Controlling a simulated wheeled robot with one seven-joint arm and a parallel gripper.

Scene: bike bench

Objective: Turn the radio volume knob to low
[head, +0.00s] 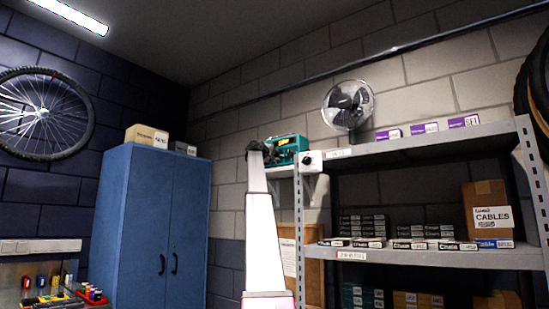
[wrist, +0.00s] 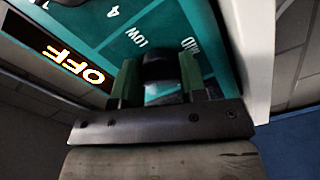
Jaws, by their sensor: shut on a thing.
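The radio (head: 289,147) is a teal box on a small wall shelf, right of the blue cabinet in the head view. In the wrist view its teal face (wrist: 118,42) fills the upper middle, with the labels LOW and MID and a lit OFF display (wrist: 75,62). The dark volume knob (wrist: 160,69) sits between my gripper's green-edged fingers. My gripper (wrist: 158,82) is shut on the knob. In the head view my gripper (head: 262,151) reaches the radio's left side. The knob's pointer is hidden, so its setting cannot be told.
A white box-like device (head: 311,160) is close to the radio's right. The grey shelving rack (head: 420,255) with boxes stands further right. The blue cabinet (head: 150,230) stands to the left. A fan (head: 348,105) is on the wall above the rack.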

